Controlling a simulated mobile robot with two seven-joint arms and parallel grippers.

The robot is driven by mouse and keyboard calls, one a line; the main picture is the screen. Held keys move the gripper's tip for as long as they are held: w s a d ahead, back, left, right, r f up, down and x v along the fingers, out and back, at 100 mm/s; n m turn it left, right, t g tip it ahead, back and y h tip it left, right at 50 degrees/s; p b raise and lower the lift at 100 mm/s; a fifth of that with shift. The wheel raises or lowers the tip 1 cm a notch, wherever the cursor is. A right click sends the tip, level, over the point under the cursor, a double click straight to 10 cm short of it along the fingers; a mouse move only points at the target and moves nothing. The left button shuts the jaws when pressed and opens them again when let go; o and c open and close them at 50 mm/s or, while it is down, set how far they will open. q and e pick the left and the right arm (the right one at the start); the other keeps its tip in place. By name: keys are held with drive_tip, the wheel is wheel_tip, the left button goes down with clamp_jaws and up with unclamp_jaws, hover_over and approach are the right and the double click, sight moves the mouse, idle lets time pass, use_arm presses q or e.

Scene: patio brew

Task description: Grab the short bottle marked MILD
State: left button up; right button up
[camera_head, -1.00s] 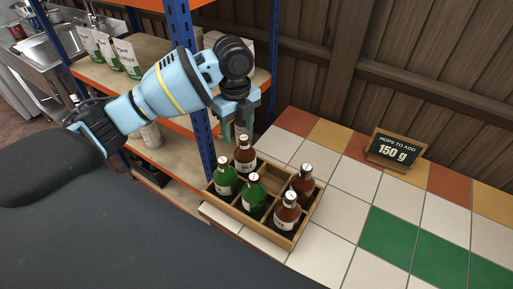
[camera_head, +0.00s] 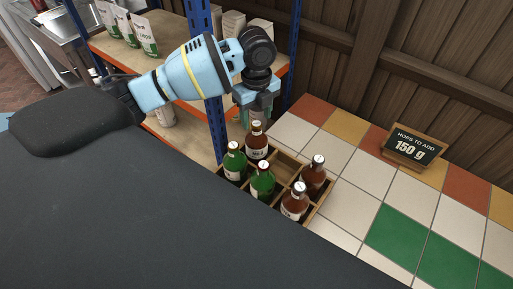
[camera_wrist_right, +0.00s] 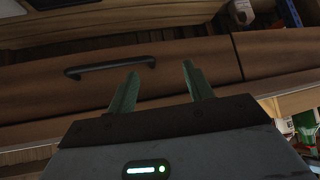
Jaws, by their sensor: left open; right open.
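A wooden crate (camera_head: 322,203) stands on the tiled counter and holds several brown and green bottles. A brown bottle (camera_head: 256,142) with a pale label stands in its back compartment; its lettering is too small to read now. Two green bottles (camera_head: 234,163) (camera_head: 262,182) stand at the left and middle. Two brown bottles (camera_head: 313,173) (camera_head: 295,203) stand at the right. My left gripper (camera_head: 250,118) points down, open, just above and behind the back brown bottle. My right gripper (camera_wrist_right: 155,90) is open and empty, in the right wrist view, before a brown drawer front.
A blue-posted shelf (camera_head: 205,90) stands close behind and left of the crate. A sign (camera_head: 414,148) reading "HOPS TO ADD 150 g" stands on the counter at right. The tiles (camera_head: 385,205) between are clear. A dark handle (camera_wrist_right: 110,67) is on the drawer front.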

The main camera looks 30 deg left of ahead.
sight(257, 123)
use_arm(q)
drive_tip(key=shift+w+f, duration=0.1)
drive_tip(key=shift+f, duration=1.8)
drive_tip(key=shift+c, duration=0.4)
clamp_jaws()
drive_tip(key=shift+r, duration=0.1)
